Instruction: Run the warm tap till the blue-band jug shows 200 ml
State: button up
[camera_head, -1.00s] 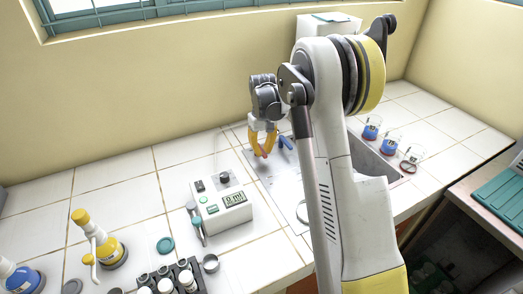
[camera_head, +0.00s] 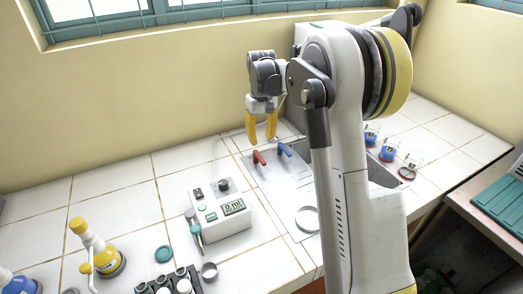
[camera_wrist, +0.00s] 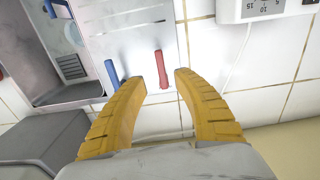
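My gripper (camera_head: 262,140) is open and empty, its yellow fingers spread just above the tap handles. A red tap handle (camera_head: 258,157) and a blue tap handle (camera_head: 285,149) stand on the sink's steel top. In the wrist view the red handle (camera_wrist: 161,68) lies beyond the gap between my fingertips (camera_wrist: 160,80), apart from them. The blue handle (camera_wrist: 112,74) is to its left. My arm hides most of the basin and the spout.
A yellow-topped bottle (camera_head: 92,245) and a dark rack (camera_head: 172,282) are at the front left. A white ring (camera_head: 307,219) lies on the steel top. The wall is close behind.

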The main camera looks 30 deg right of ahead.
jog(key=shift+r, duration=1.45)
jog(key=s+a+r+t, duration=0.2)
jog(key=s+a+r, duration=0.25)
jog(key=s, duration=0.25)
jog(key=s+a+r+t, duration=0.2)
jog(key=s+a+r, duration=0.25)
jog(key=s, duration=0.35)
jog(key=s+a+f+t, duration=0.1)
jog(key=s+a+f, duration=0.1)
jog(key=s, duration=0.5)
jog(key=s+a+f+t, duration=0.2)
jog(key=s+a+f, duration=0.1)
jog(key=s, duration=0.4)
jog(key=shift+a, duration=0.15)
